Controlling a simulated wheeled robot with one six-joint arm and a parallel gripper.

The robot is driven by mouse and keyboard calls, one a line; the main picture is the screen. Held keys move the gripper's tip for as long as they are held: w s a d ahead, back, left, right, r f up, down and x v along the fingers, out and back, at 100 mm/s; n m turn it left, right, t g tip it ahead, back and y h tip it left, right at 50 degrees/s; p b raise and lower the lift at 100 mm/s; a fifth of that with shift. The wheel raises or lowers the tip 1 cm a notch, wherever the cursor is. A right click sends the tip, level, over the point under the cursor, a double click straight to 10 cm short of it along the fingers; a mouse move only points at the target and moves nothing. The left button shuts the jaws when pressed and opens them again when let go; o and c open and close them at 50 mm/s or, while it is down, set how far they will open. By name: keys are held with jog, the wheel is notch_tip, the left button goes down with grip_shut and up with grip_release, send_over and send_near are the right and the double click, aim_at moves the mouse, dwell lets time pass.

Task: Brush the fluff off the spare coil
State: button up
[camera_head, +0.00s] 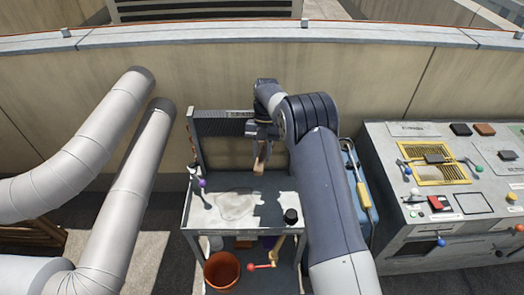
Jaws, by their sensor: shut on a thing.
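A dark, finned upright panel (215,128), which looks like the spare coil, stands at the back of a grey cart (205,222). My gripper (262,137) is in front of the panel's right part. It is shut on a brown, wooden-looking piece (260,158), probably the brush, which hangs down from the jaws. I cannot tell whether it touches the panel. My gripper and arm hide the panel's right side. No fluff can be made out clearly on the panel; a pale, uneven patch (237,205) lies on the cart top.
A black knob-like item (290,216) and a purple-tipped tool (201,184) are at the cart's edges. An orange-brown bucket (222,270) sits below. Thick pipes (125,190) rise at left. A bench with coloured parts (440,215) stands at right. A parapet wall is behind.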

jog(key=shift+f, duration=0.45)
jog(key=shift+w+r+p, duration=0.1)
jog(key=shift+r+p, duration=0.95)
jog(key=shift+r, duration=1.15)
jog(key=shift+f+b, duration=1.55)
jog(key=shift+f, duration=0.65)
jog(key=shift+r+p, duration=1.25)
jog(key=shift+r, duration=0.9)
jog(key=shift+f, duration=0.1)
jog(key=shift+f+b, duration=1.3)
jog(key=shift+f, duration=0.75)
jog(key=shift+r+p, duration=1.2)
jog(key=shift+r, duration=0.95)
jog(key=shift+s+b, duration=1.25)
jog(key=shift+s, duration=1.15)
